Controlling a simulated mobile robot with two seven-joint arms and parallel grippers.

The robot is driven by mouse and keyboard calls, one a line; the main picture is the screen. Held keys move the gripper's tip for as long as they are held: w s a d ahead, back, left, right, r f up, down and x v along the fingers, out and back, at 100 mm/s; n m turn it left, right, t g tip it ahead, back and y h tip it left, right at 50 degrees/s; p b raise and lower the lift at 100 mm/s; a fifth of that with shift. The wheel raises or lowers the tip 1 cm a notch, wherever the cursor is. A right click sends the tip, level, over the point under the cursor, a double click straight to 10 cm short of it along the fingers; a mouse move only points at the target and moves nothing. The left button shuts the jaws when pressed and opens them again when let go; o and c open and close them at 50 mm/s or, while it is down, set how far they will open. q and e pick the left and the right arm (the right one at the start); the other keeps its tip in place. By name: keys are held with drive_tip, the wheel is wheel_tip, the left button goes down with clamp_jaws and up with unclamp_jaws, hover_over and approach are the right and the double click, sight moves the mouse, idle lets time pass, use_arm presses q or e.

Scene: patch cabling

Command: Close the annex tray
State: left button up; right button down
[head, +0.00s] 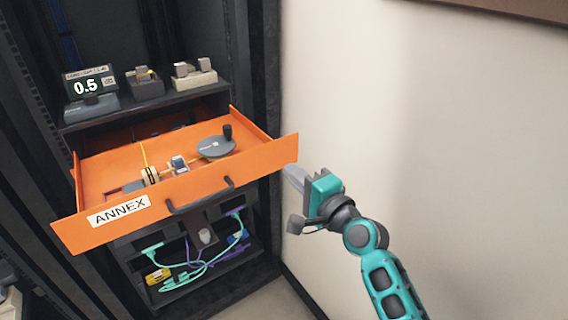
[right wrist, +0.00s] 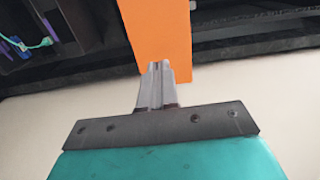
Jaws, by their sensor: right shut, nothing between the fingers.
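The orange annex tray (head: 190,194) is pulled out of the dark rack, its front panel labelled ANNEX (head: 119,211) and fitted with a dark handle (head: 200,196). Inside it are a grey disc with a black knob (head: 216,147), small blocks and a yellow strand. My right gripper (head: 290,172) is beside the right end of the front panel. In the right wrist view its fingers (right wrist: 155,68) are shut and empty, with their tips at the orange panel (right wrist: 160,30); I cannot tell whether they touch. My left gripper is out of view.
Below the tray, a lower bay holds teal and purple cables (head: 190,268) and a yellow item (head: 157,276). A pale wall (head: 420,120) stands close on the right.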

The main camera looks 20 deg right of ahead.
sight(275, 158)
drive_tip(key=x, duration=0.4)
drive_tip(key=shift+w, duration=0.15)
drive_tip(key=shift+w+a, duration=0.1)
